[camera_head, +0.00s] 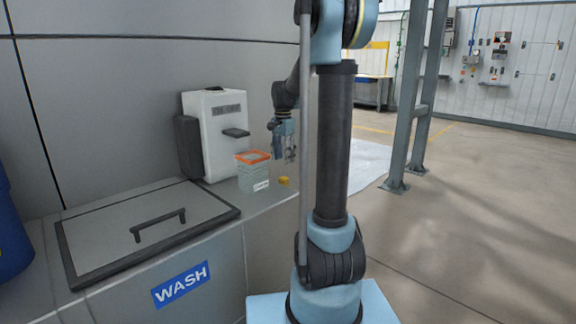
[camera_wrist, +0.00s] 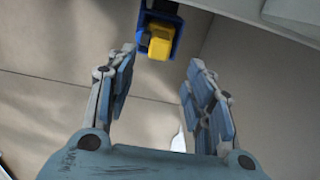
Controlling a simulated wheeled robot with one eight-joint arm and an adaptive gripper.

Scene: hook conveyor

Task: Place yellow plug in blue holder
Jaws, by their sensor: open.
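The yellow plug (camera_wrist: 160,41) shows at the top middle of the wrist view, within the outline of the blue holder (camera_wrist: 176,44). A dark part lies behind it. I cannot tell how deep the plug sits in the holder. In the head view a small yellow spot (camera_head: 284,181), likely the plug, is at the right edge of the counter; the blue holder cannot be made out there. My gripper (camera_wrist: 160,60) is open and empty, its two fingers spread either side below the plug. In the head view my gripper (camera_head: 285,154) hangs above the yellow spot, apart from it.
A clear box with an orange rim (camera_head: 254,172) stands on the counter left of the gripper. Behind it is a white canister (camera_head: 214,130). A lidded wash basin (camera_head: 150,222) fills the counter's left part. Open floor (camera_head: 470,210) lies to the right, with a steel post (camera_head: 406,130).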

